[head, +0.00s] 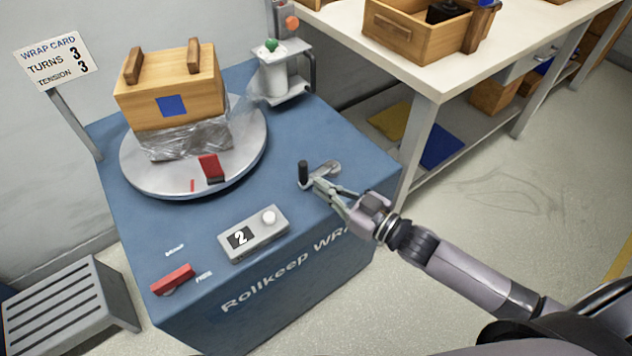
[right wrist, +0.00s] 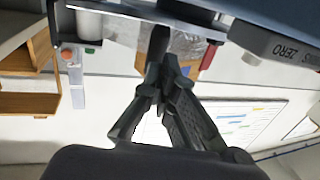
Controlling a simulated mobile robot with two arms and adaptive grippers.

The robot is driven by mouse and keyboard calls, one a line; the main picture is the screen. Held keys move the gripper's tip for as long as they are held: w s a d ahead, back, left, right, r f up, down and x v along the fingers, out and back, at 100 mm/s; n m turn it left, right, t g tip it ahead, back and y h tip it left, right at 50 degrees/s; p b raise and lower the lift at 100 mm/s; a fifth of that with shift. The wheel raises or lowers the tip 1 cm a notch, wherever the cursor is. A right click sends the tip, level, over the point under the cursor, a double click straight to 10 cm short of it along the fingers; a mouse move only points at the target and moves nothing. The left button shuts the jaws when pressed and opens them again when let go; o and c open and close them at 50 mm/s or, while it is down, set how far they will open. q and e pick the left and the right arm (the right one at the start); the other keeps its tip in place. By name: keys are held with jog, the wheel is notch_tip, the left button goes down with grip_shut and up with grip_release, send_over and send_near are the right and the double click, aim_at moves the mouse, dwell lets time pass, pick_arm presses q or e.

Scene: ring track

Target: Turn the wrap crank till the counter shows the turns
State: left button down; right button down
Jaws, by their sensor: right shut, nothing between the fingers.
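The wrap crank (head: 328,169) is on top of the blue wrapping machine (head: 330,110), with an upright black handle (head: 303,172). My right gripper (head: 318,187) is shut and empty, its fingertips close beside the handle. The handle also shows just beyond the fingertips in the right wrist view (right wrist: 160,42); I cannot tell whether they touch. The counter (head: 240,237) shows 2 and has a round white knob (head: 268,217). The wrap card (head: 52,62) reads turns 3, tension 3. A wooden crate (head: 150,104), partly wrapped in clear film (head: 185,140), sits on the round turntable (head: 132,172). My left gripper is out of view.
A film roll post (head: 272,80) with a green knob stands behind the turntable. A red lever (head: 172,279) is at the machine's front left. A grey slatted stool (head: 70,300) stands at left. A white bench (head: 400,62) with wooden boxes stands behind at right. Floor at right is clear.

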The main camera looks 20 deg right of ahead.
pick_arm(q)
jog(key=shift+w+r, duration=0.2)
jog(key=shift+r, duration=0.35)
pick_arm(e)
jog(key=shift+x, duration=1.3)
